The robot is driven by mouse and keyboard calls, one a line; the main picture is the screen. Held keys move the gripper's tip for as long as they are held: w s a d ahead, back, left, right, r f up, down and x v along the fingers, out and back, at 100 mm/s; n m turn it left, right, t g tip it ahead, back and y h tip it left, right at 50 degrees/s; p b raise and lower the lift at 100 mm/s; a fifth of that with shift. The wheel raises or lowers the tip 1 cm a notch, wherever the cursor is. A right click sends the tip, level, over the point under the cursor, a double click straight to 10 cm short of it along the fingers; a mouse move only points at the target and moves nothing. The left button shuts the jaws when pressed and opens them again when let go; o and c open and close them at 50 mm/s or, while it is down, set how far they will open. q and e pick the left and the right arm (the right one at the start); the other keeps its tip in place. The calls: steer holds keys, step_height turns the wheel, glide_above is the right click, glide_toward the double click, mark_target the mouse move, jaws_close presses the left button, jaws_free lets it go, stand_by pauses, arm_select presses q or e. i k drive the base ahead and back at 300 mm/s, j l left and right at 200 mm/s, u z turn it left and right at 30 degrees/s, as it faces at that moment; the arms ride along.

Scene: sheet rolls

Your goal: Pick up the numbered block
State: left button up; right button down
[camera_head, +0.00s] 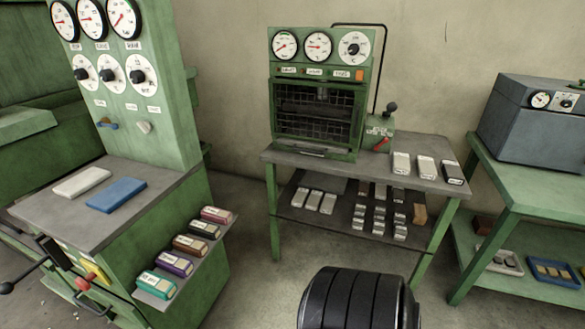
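No number is legible on any block, so I cannot tell which one is the numbered block. Two whitish blocks, one on the left (401,163) and one in the middle (425,167), stand beside a dark block with a light top (453,174) on the right of the middle bench. Several coloured, labelled blocks sit on a small side shelf at left, among them a teal block (157,285), a purple block (174,264) and a red block (216,215). Neither of my grippers is in view.
The left machine's top (130,215) holds a white slab (82,182) and a blue slab (117,195). Levers (50,250) stick out at its front. A caged green machine (317,110) stands on the middle bench (275,156). A grey box (530,120) sits on the right table (555,185).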

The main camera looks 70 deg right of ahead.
mark_target(452, 173)
steer(key=z, duration=3.2)
